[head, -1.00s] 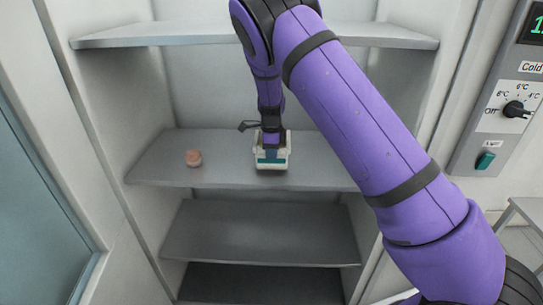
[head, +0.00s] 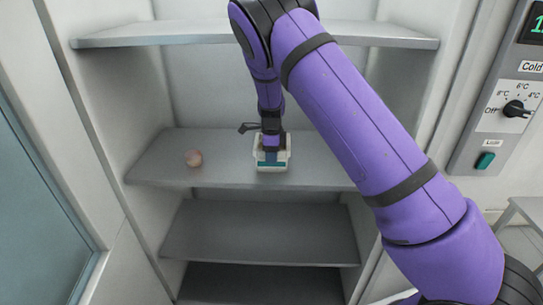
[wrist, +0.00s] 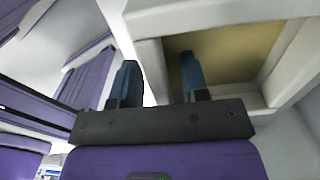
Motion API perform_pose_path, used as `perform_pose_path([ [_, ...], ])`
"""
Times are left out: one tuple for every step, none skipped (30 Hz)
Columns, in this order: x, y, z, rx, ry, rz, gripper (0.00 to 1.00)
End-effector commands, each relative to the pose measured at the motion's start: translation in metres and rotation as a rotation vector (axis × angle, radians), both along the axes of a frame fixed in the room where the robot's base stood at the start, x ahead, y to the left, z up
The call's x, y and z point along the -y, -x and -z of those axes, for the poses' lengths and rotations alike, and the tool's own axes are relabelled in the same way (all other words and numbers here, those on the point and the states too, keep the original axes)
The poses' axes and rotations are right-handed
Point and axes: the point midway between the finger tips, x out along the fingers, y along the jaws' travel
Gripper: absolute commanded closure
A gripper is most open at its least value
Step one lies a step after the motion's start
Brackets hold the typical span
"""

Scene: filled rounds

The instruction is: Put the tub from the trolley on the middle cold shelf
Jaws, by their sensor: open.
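The tub (head: 272,166) is a small white open box with a teal band on its front. One finger is over the tub's tan inside, the other outside. The fingertips are partly hidden in the head view.
The top shelf (head: 180,35) is above, and two lower shelves (head: 260,240) look empty. A control panel (head: 500,95) with a knob is on the right wall. My arm covers the shelf's right part.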

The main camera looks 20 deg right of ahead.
Motion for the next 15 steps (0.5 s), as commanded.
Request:
perform_pose_path([
  [0.000, -0.001, -0.007, 0.003, -0.001, -0.001, 0.59],
  [-0.001, -0.001, -0.011, 0.003, -0.002, -0.001, 0.59],
  [-0.001, -0.001, -0.018, 0.003, -0.003, -0.001, 0.59],
  [-0.001, -0.001, -0.023, 0.004, -0.002, -0.001, 0.59],
  [0.000, -0.001, -0.027, 0.004, -0.002, -0.001, 0.59],
  [-0.001, -0.001, -0.034, 0.003, -0.002, -0.001, 0.59],
  [-0.001, 0.000, -0.039, 0.003, -0.003, 0.000, 0.59],
  [-0.001, -0.001, -0.044, 0.004, -0.002, 0.000, 0.59],
  [0.000, 0.000, -0.049, 0.003, -0.001, -0.001, 0.59],
  [0.000, 0.000, -0.053, 0.003, -0.001, -0.001, 0.59],
  [0.000, 0.000, -0.057, 0.003, -0.001, -0.001, 0.59],
  [-0.001, 0.000, -0.061, 0.003, -0.001, -0.001, 0.59],
  [-0.001, 0.000, -0.064, 0.002, -0.002, 0.000, 0.59],
  [-0.001, 0.000, -0.066, 0.002, -0.002, 0.000, 0.59],
  [0.000, 0.000, -0.068, 0.001, -0.001, 0.000, 0.59],
])
